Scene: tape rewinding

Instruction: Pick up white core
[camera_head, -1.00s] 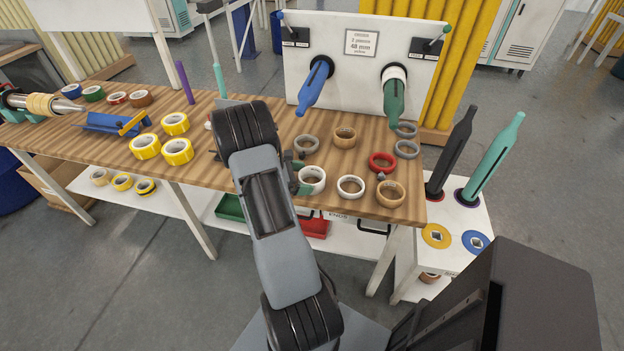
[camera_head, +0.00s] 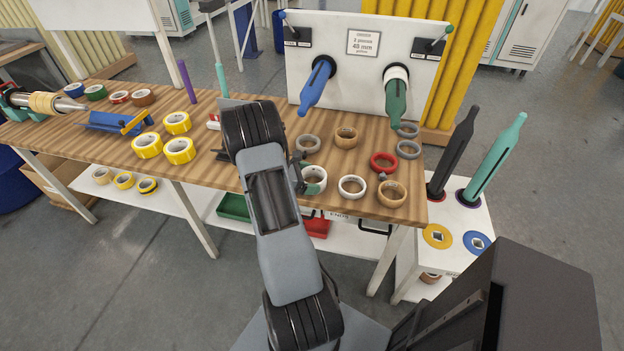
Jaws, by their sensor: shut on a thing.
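A tan core (camera_head: 391,193), a red core (camera_head: 383,162), a grey ring (camera_head: 308,144) and another tan core (camera_head: 346,138) lie close by. A white panel with a blue spindle (camera_head: 316,87) and a green spindle (camera_head: 396,102) stands behind. Yellow tape rolls (camera_head: 179,150) lie left.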

